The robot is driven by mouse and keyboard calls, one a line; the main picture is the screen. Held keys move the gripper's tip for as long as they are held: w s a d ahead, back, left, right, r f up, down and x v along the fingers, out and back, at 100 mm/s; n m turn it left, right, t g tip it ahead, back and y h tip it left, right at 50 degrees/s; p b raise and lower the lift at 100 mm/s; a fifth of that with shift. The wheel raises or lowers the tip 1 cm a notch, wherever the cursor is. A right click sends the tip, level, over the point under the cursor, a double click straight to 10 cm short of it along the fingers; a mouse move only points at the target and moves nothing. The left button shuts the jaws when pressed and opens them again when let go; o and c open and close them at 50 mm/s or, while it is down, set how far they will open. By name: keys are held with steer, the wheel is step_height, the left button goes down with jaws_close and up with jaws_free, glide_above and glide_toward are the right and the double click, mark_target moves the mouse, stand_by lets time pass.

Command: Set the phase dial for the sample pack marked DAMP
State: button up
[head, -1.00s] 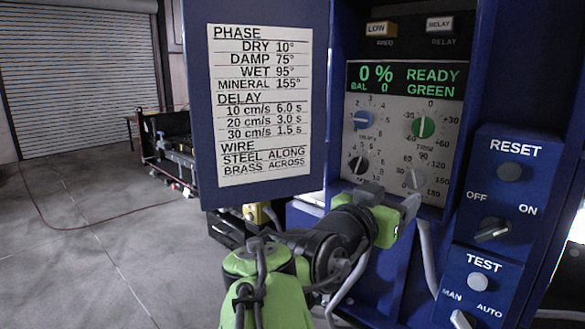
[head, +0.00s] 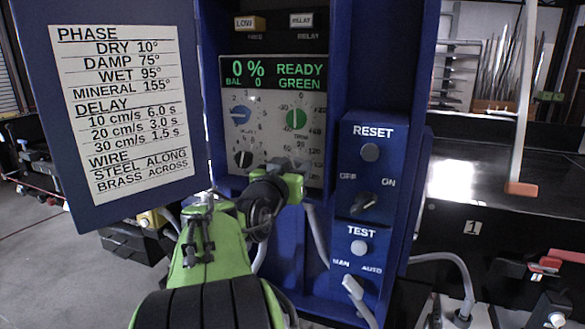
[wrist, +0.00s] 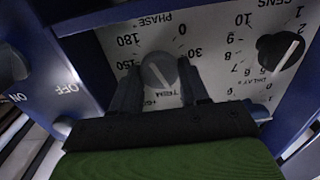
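The phase dial is a grey round knob (wrist: 158,70) on the white panel, low right in the head view and mostly hidden there. The wrist view shows it upside down, with 0, 30, 150 and 180 around it; its exact setting is unclear. My gripper (head: 287,166) is at it, one finger on each side. In the wrist view the fingers (wrist: 161,82) lie close against the knob's sides with no clear gap. The settings card (head: 125,105) reads PHASE, DAMP 75°. I see no sample pack.
The display (head: 274,73) reads 0 %, BAL 0, READY GREEN. The green trim knob (head: 297,118) is just above, a blue knob (head: 241,115) and a black knob (head: 243,159) to the left. RESET (head: 370,152), OFF/ON (head: 364,203) and TEST (head: 359,247) controls stand right.

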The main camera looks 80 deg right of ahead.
steer(key=c, duration=0.4)
steer(key=shift+w+f+b, duration=0.1)
steer(key=shift+b, duration=0.4)
steer(key=o, duration=1)
steer(key=shift+o, duration=0.2)
steer(key=w+a+b, duration=0.1)
steer(key=a+b, duration=0.3)
steer(key=a, duration=1.1)
steer(key=shift+w+a, duration=0.15)
steer(key=shift+a, duration=0.25)
